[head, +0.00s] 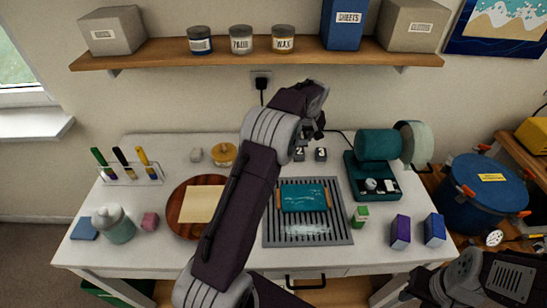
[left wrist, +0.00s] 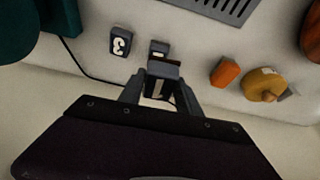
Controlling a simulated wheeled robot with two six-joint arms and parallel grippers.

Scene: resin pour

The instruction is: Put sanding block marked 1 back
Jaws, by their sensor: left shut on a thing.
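My left gripper (left wrist: 160,92) is shut on a dark grey sanding block (left wrist: 163,69). A pale mark, looking like a 1, shows on its face between the fingers. In the head view my left gripper (head: 318,130) is at the back of the table, above the row of blocks. The sanding block marked 3 (left wrist: 120,42) stands to the left of the held block. The sanding block marked 2 (head: 299,153) stands beside block 3 (head: 320,154); it is partly hidden behind the held block in the left wrist view (left wrist: 159,47). I cannot tell whether the held block touches the table.
An orange block (left wrist: 224,73) and a yellow round container (left wrist: 262,84) are close to my left gripper. A teal machine (head: 378,146) stands to the right. The shelf (head: 260,52) is above.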

